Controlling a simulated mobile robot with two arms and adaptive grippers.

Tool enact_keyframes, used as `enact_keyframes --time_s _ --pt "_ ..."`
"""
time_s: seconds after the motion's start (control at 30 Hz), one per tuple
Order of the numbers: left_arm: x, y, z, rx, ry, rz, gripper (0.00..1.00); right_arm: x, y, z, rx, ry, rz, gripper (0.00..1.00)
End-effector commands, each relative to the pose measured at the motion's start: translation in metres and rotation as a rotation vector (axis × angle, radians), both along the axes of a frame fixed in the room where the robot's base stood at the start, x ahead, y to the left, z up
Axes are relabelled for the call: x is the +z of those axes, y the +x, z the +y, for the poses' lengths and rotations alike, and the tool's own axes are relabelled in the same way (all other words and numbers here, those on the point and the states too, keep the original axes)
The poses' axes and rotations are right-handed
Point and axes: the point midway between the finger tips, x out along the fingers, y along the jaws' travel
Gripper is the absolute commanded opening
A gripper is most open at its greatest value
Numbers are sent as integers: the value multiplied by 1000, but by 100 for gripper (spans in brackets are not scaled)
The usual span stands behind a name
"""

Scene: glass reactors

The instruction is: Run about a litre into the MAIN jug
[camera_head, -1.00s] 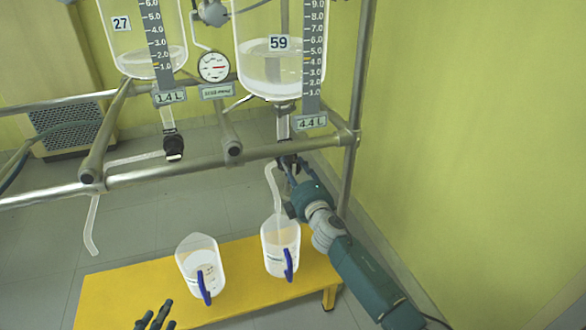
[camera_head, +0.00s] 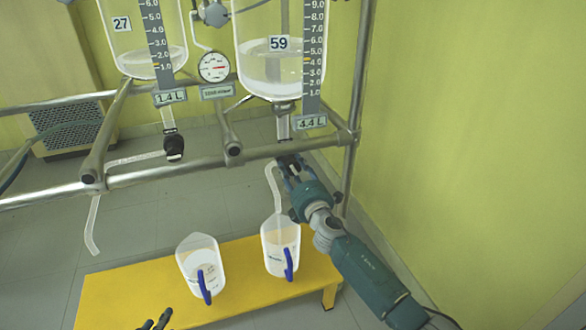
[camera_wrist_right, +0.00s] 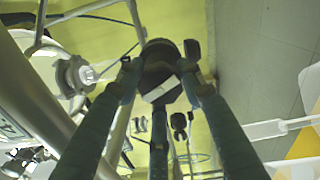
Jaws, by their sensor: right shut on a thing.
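The glass reactor marked 59 (camera_head: 268,72) holds clear liquid, with a 4.4 L tag (camera_head: 312,122) below it. My right gripper (camera_head: 287,166) is shut on the dark outlet valve knob (camera_wrist_right: 158,68) under this reactor, its fingers around the knob in the wrist view. A clear outlet hose (camera_head: 275,190) bends down from the valve to the right jug (camera_head: 281,250). That jug has a blue handle and some liquid in it. The left jug (camera_head: 201,262) is similar. I cannot read which jug is MAIN. Fingertips of my left gripper (camera_head: 156,322) show at the bottom edge.
Both jugs stand on a yellow bench (camera_head: 240,262). Reactor 27 (camera_head: 138,48) with a 1.4 L tag has its own closed-looking valve (camera_head: 173,148) and a hose (camera_head: 92,225) hanging left of the bench. Metal rails (camera_head: 200,165) cross in front. A yellow-green wall stands at right.

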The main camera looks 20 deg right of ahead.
Motion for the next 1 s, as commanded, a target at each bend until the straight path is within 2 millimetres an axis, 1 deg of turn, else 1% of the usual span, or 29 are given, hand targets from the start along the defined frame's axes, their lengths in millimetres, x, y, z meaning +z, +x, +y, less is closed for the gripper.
enact_keyframes --time_s 0.03,0.3,0.33,0.4,0.67,0.77,0.87,0.97,1.0 --pt "0 0 0 0 0 0 33 -1 -1 4 8 0 0 12" --pt "0 0 0 0 0 -1 33 -2 -1 5 9 1 2 12" --pt "0 0 0 0 0 -1 33 -2 -1 5 9 1 2 44" --pt "0 0 0 0 0 -2 33 -2 -1 5 8 1 1 57" --pt "1 0 -1 -2 -1 -3 33 -1 0 2 4 1 1 57" --pt "1 0 -1 -3 0 -4 33 -1 -4 1 3 0 1 57" --pt "1 0 -1 -2 -1 -3 33 -2 -13 0 2 -2 0 57" --pt "1 0 -1 -2 -2 -3 33 -3 -30 1 5 -2 2 57" --pt "1 0 -1 -2 -2 -3 33 -3 -39 0 5 -1 4 57"
